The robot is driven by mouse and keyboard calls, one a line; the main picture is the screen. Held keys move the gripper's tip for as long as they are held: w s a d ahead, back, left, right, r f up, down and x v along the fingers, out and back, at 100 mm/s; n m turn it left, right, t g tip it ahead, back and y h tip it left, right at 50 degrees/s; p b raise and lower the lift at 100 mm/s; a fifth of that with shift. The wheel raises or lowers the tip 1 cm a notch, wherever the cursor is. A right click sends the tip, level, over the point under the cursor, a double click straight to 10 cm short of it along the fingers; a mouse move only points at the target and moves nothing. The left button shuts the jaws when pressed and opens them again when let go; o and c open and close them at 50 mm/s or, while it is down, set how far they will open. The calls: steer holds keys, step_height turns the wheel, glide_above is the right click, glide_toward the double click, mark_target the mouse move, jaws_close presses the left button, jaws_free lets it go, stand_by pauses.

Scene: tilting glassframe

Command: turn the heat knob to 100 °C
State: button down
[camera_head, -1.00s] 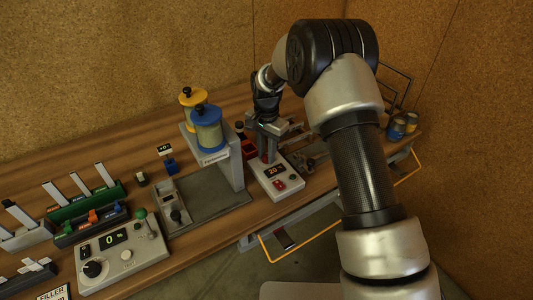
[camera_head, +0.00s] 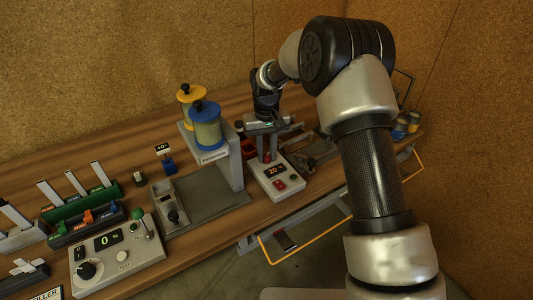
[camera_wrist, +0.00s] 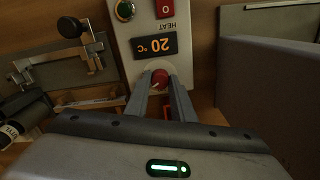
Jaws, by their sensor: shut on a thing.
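The heat knob (camera_wrist: 160,78) is a small red knob on a white control box (camera_head: 268,188), beside the display reading 20 °C (camera_wrist: 155,46). In the wrist view the display is upside down and the word HEAT shows by it. My gripper (camera_wrist: 161,88) is shut on the heat knob, with one finger on each side of it. In the head view my gripper (camera_head: 268,155) points down at the back end of the box, where the fingers partly hide the knob.
A red switch marked 0 (camera_wrist: 166,9) and a green button (camera_wrist: 125,10) sit on the same box. A grey stand (camera_head: 231,165) with yellow and blue canisters is close on the left. A metal clamp fixture (camera_head: 310,163) is close on the right.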

mark_target(267, 156)
steer(key=n, duration=0.6)
steer(key=shift+r+n, duration=0.1)
steer(key=shift+n, duration=0.2)
steer(key=n, duration=0.5)
steer(key=shift+w+n, duration=0.1)
steer(key=shift+n, duration=0.2)
steer(key=c, duration=1.8)
jaws_free()
step_height(267, 156, up, 17)
steer(key=p, duration=0.1)
steer(key=shift+r, duration=0.2)
steer(key=shift+r, duration=0.1)
